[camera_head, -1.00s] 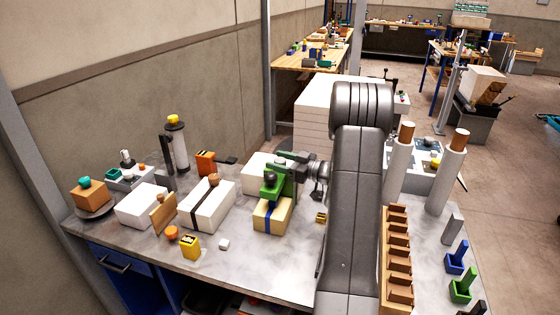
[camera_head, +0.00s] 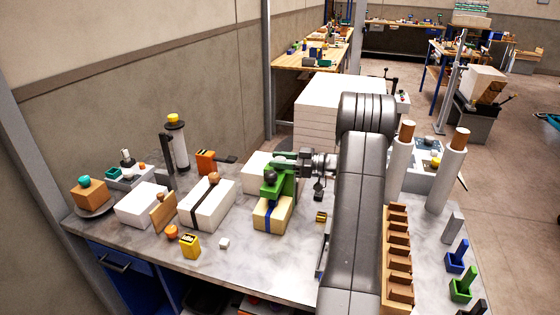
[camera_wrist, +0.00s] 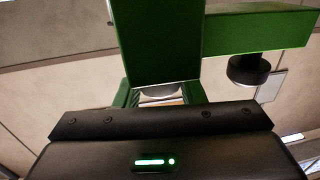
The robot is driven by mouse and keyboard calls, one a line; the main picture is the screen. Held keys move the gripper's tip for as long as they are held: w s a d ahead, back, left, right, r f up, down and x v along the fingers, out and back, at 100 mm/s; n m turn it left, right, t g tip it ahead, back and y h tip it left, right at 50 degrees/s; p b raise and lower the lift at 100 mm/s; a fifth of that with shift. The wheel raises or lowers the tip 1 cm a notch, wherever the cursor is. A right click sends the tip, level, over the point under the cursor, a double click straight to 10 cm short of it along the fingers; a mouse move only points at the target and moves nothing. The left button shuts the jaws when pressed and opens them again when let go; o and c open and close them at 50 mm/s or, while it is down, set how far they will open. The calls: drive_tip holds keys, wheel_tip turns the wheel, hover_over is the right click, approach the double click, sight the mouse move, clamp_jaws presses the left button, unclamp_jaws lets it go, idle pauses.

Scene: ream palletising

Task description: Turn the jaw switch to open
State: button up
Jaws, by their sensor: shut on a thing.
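A green fixture (camera_head: 277,184) with a dark round knob (camera_head: 270,176) stands over a cream ream with a blue band (camera_head: 272,214) near the middle of the bench. My gripper (camera_head: 294,165) reaches it from the right and is shut on it. In the wrist view the green fixture (camera_wrist: 158,45) fills the top middle, directly ahead of my gripper (camera_wrist: 160,96). A green arm runs from it to the right, with a black knob (camera_wrist: 248,70) under it. I cannot make out a marked jaw switch or its position; the grasp is partly hidden.
A white ream with a black band (camera_head: 207,205) and an orange block (camera_head: 206,162) stand left of the fixture. A wooden rack (camera_head: 398,270) stands right of my arm. The bench's front middle is clear.

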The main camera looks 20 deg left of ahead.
sight(280, 159)
drive_tip(key=n+g+h, duration=0.1)
drive_tip(key=n+g, duration=0.1)
drive_tip(key=g, duration=0.2)
drive_tip(key=n+g+h, duration=0.2)
drive_tip(key=n+g, duration=0.1)
drive_tip(key=shift+n+g+h+b, duration=0.3)
drive_tip(key=shift+g+b, duration=0.05)
drive_tip(key=shift+g, duration=0.35)
drive_tip(key=o, duration=1)
drive_tip(key=shift+r, duration=0.1)
wheel_tip(280, 159, up, 10)
drive_tip(key=p, duration=0.9)
